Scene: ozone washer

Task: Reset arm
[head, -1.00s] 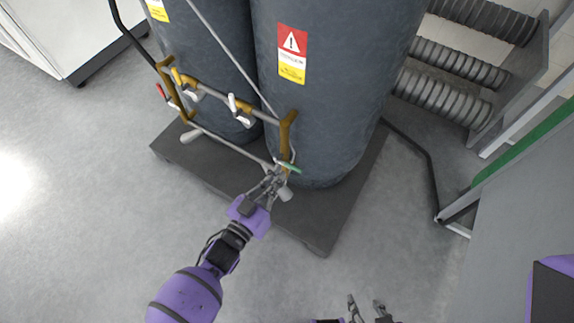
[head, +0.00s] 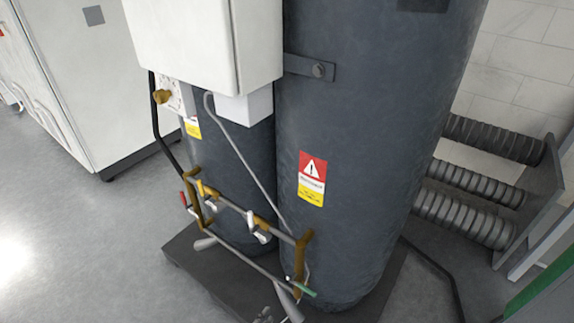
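Only a small grey piece of my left gripper (head: 266,315) shows at the bottom edge of the head view. It is just left of and below the green valve handle (head: 306,290) at the lower right end of the brass-and-grey pipework (head: 248,212). The rest of this gripper and its arm are cut off, so its opening and any contact with the valve cannot be made out. My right gripper and arm are out of view.
Two dark tanks (head: 370,130) stand on a dark base plate (head: 192,262), with a white box (head: 190,40) mounted in front. White cabinets (head: 85,80) are at the left. Ribbed grey cylinders (head: 465,210) are at the right. The floor (head: 90,250) at lower left is clear.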

